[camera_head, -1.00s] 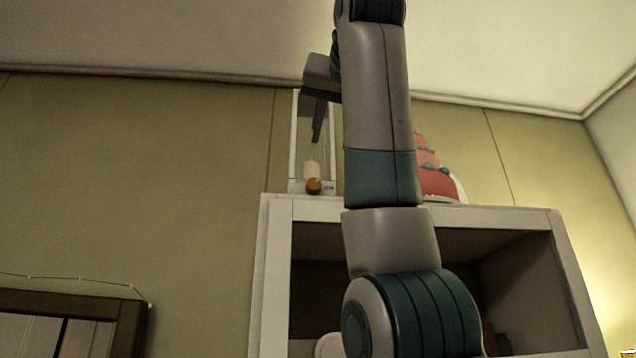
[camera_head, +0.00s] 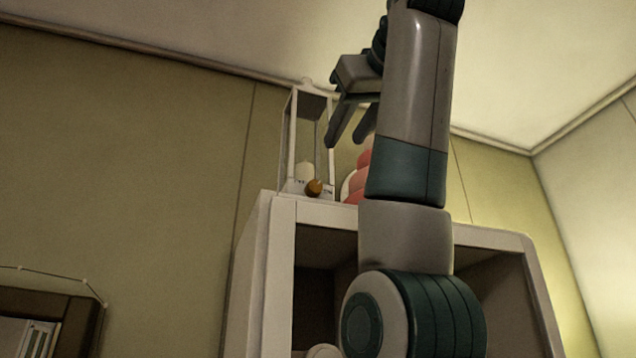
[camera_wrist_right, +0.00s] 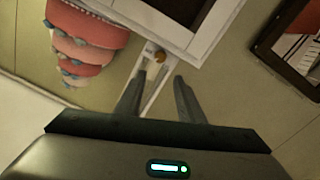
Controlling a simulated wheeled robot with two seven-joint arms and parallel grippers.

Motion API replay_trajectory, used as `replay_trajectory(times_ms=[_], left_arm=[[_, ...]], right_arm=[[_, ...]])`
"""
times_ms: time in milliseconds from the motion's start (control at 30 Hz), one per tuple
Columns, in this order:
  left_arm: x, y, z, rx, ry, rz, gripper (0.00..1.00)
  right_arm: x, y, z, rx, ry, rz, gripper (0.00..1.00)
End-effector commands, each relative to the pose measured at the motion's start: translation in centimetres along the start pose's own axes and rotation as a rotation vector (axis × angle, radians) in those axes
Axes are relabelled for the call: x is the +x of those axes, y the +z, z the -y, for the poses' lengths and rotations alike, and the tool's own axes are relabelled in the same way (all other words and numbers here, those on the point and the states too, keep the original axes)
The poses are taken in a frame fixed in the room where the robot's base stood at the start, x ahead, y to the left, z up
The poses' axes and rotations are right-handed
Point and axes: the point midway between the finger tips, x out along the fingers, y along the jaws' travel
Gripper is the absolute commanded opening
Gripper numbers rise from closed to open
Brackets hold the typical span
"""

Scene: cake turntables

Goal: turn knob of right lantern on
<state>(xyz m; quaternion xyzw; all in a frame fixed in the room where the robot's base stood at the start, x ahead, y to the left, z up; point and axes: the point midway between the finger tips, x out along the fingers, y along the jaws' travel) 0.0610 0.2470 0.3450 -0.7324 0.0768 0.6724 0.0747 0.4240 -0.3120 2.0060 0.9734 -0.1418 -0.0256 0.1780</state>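A white-framed lantern (camera_head: 288,140) with a pale candle inside stands on top of a white cabinet. Its round orange-brown knob (camera_head: 314,188) is at the base front. The knob also shows in the right wrist view (camera_wrist_right: 159,56), just beyond and between the fingertips. My right gripper (camera_head: 345,143) is open and empty, above and to the right of the knob in the head view, apart from it. In the right wrist view the open fingers (camera_wrist_right: 159,78) point toward the lantern base. My left gripper is not in view. Only one lantern shows.
The white cabinet (camera_head: 283,235) has an open front below the lantern. A red and pink tiered, cake-like thing (camera_wrist_right: 90,35) stands beside the lantern, partly behind my right arm in the head view. A dark frame (camera_head: 85,315) is at lower left.

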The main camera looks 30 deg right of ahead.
Motion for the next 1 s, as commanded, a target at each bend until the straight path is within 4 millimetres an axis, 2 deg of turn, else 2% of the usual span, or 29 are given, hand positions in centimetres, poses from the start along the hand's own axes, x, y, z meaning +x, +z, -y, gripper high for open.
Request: replay_trajectory(times_ms=[267,467,767,1000], left_arm=[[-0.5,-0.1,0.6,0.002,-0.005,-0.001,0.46],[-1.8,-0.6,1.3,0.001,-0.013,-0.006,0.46],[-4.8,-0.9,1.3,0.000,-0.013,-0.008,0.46],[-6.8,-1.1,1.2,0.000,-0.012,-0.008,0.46]], right_arm=[[0.6,-0.1,0.0,0.001,0.000,0.002,0.35],[2.1,-0.3,-0.1,0.002,0.000,0.003,0.35],[6.5,-0.4,-0.1,0.001,-0.001,0.004,0.35],[10.8,-0.3,-0.1,0.002,-0.001,0.004,0.35]])
